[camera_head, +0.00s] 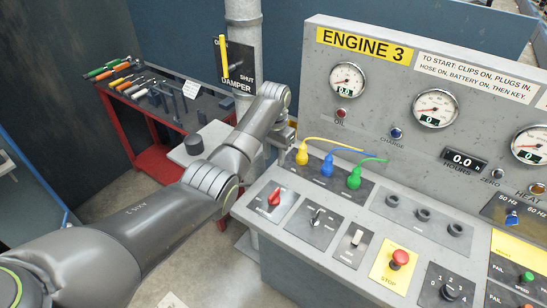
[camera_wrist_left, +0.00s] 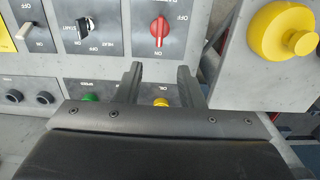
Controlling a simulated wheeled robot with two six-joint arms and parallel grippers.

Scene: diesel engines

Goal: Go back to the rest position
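My left arm reaches in from the left in the head view. Its gripper (camera_head: 284,142) is by the left end of the engine console, close to the yellow plug (camera_head: 302,155); its fingers are hard to make out there. In the left wrist view the two fingers (camera_wrist_left: 160,78) stand apart with nothing clamped between their tips. A yellow plug (camera_wrist_left: 161,102) shows between them near the palm, partly hidden by the gripper body; I cannot tell whether they touch. My right gripper is in neither view.
The console carries a red rotary switch (camera_head: 274,197), a blue plug (camera_head: 327,165), a green plug (camera_head: 354,178) and a red stop button (camera_head: 400,257). A pipe with a damper lever (camera_head: 224,58) stands behind my arm. A red tool cart (camera_head: 160,163) is at the left.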

